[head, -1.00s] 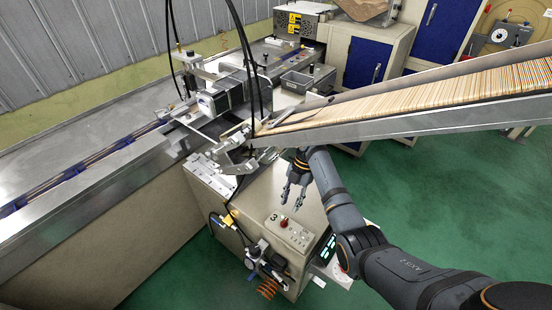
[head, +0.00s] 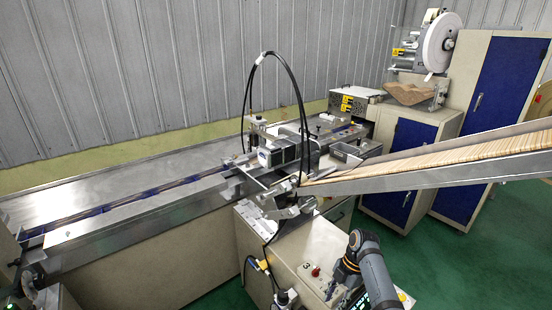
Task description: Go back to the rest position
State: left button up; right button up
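My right arm comes in from the lower right. Its gripper (head: 331,290) is low in the head view, over the front of the machine cabinet near the control box. The fingers are small and dark, and I cannot tell how far apart they are. I see nothing held in them. My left gripper is not in view.
The control box (head: 311,272) with a red button sits by my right gripper. Above my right arm, a sloped metal chute (head: 430,181) full of wooden sticks (head: 440,158) leads to the wrapping machine (head: 285,150). A long conveyor (head: 110,208) runs left. Blue-doored cabinets (head: 490,95) stand behind.

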jog(key=s+d+f+m+t+h, duration=0.15)
jog(key=s+f+m, duration=0.3)
jog(key=f, duration=0.45)
jog(key=s+d+f+m, duration=0.2)
jog(key=s+f+m, duration=0.3)
jog(key=f, duration=0.5)
jog(key=s+d+f+m+h, duration=0.1)
jog(key=s+d+f+m, duration=0.1)
jog(key=s+f+m, duration=0.5)
pick_arm(q)
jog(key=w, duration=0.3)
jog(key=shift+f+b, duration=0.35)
jog(key=shift+b, duration=0.05)
pick_arm(e)
jog(key=s+d+f+m, duration=0.1)
jog(key=s+f, duration=0.3)
jog(key=s, duration=0.4)
jog(key=s+d+f+m+t+h, duration=0.1)
jog(key=s+d+f+m, duration=0.1)
jog(key=s, duration=0.6)
jog(key=s+d+f+m+t, duration=0.1)
jog(key=s+f+m, duration=0.3)
jog(key=s, duration=0.5)
notch_tip(320, 180, down, 2)
jog(key=shift+d+f+h, duration=0.2)
jog(key=shift+d+h, duration=0.1)
jog(key=shift+h, duration=0.05)
